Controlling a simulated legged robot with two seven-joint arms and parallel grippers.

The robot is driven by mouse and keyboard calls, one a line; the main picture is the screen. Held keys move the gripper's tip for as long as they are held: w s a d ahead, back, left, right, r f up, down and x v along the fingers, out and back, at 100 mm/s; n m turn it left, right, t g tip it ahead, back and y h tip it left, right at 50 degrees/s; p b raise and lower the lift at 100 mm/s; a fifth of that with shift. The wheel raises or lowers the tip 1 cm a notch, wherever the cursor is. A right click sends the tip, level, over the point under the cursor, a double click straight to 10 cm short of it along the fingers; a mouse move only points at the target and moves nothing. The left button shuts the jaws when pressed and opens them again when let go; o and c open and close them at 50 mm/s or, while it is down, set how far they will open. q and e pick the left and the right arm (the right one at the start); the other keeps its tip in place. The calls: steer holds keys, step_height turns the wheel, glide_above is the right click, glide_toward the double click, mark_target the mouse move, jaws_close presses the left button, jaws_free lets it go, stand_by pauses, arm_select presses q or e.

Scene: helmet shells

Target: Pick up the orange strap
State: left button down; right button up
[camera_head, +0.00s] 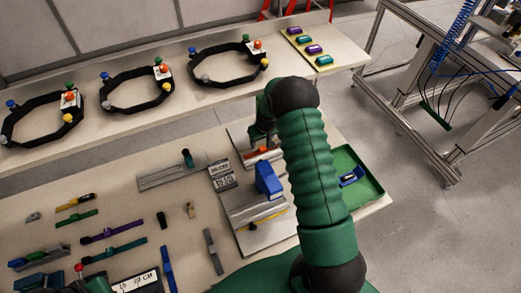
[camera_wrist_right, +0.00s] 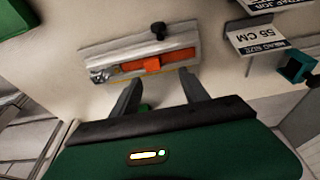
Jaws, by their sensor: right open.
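The orange strap (camera_wrist_right: 160,61) lies in a grey metal holder (camera_wrist_right: 120,50) in the right wrist view, with a raised orange piece at its middle. A small part of the strap (camera_head: 263,152) shows in the head view, beside my right arm. My right gripper (camera_wrist_right: 160,88) is open and empty. Its two dark fingers point at the strap and stand a little short of it, with a visible gap. In the head view my right gripper (camera_head: 258,138) is over the holder, its fingertips mostly hidden. My left gripper does not show clearly.
A blue block stands on a grey fixture (camera_head: 262,235) close to the holder. A green tray (camera_head: 362,200) lies at the table's right edge. Several coloured straps (camera_head: 115,230) lie at the left. Black helmet rings (camera_head: 135,90) stand on the back table. A size sign (camera_wrist_right: 262,40) is near the holder.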

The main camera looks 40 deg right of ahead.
mark_target(263, 148)
steer(key=f, duration=0.2)
steer(key=d+f+p, duration=0.1)
steer(key=d+f, duration=0.1)
steer(key=f, duration=0.1)
steer(key=shift+w+d+f+p, duration=0.1)
steer(key=shift+f+p, duration=0.25)
steer(key=shift+p, duration=0.05)
steer(key=shift+f, duration=0.2)
steer(key=shift+a+r, duration=0.1)
steer(key=shift+a, duration=0.3)
steer(key=shift+a+r, duration=0.1)
steer(key=shift+a, duration=0.15)
steer(key=c, duration=0.5)
steer(key=shift+d, duration=0.1)
steer(key=c, duration=0.5)
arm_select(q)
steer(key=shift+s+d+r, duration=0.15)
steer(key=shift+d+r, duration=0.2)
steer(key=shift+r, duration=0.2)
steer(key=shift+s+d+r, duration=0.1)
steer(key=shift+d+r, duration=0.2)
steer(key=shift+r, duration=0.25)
arm_select(e)
steer(key=shift+d, duration=0.25)
jaws_close()
